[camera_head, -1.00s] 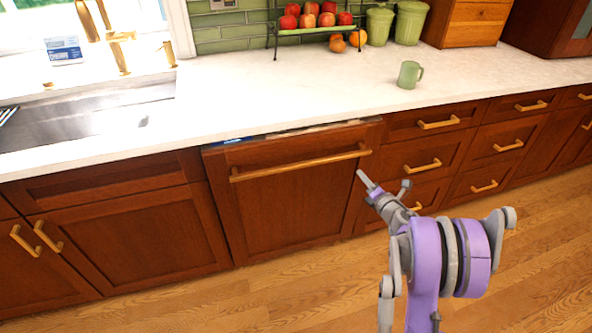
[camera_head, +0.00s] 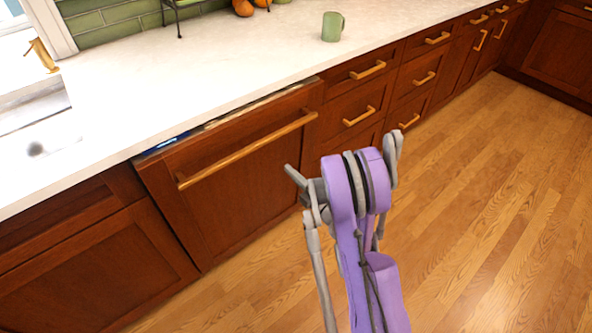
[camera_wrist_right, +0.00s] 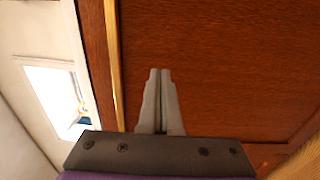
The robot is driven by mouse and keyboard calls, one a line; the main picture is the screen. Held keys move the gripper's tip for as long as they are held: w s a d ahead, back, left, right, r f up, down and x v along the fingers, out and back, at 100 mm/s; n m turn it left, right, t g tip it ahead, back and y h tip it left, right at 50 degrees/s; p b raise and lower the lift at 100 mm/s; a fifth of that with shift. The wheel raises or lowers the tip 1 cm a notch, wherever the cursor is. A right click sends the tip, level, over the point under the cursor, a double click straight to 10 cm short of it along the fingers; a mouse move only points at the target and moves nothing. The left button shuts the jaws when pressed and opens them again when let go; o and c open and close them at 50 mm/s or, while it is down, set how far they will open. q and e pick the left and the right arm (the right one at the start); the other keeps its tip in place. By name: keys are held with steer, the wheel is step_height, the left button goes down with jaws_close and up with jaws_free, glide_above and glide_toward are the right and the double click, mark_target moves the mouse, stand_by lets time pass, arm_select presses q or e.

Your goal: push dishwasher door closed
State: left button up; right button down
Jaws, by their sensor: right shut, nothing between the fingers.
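The dishwasher door (camera_head: 240,190) is a brown wood panel with a long gold bar handle (camera_head: 245,150). It stands almost upright, its top edge a little out from the counter, with a narrow gap showing along the top. My right gripper (camera_head: 290,172) is in front of the door's right part, below the handle's right end. In the right wrist view, its two fingers (camera_wrist_right: 160,90) are together and empty, pointing at the door panel (camera_wrist_right: 210,50). The gold handle (camera_wrist_right: 114,65) runs to their left. I cannot tell whether the fingertips touch the door. My left gripper is not in view.
The white countertop (camera_head: 200,70) runs above the door, with a green mug (camera_head: 332,27) on it. A sink (camera_head: 35,120) is at the left. Drawers with gold handles (camera_head: 360,116) stand right of the door. The wood floor (camera_head: 470,190) is clear.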

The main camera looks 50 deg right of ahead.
mark_target(265, 147)
steer(key=x, duration=1)
steer(key=shift+w, duration=0.2)
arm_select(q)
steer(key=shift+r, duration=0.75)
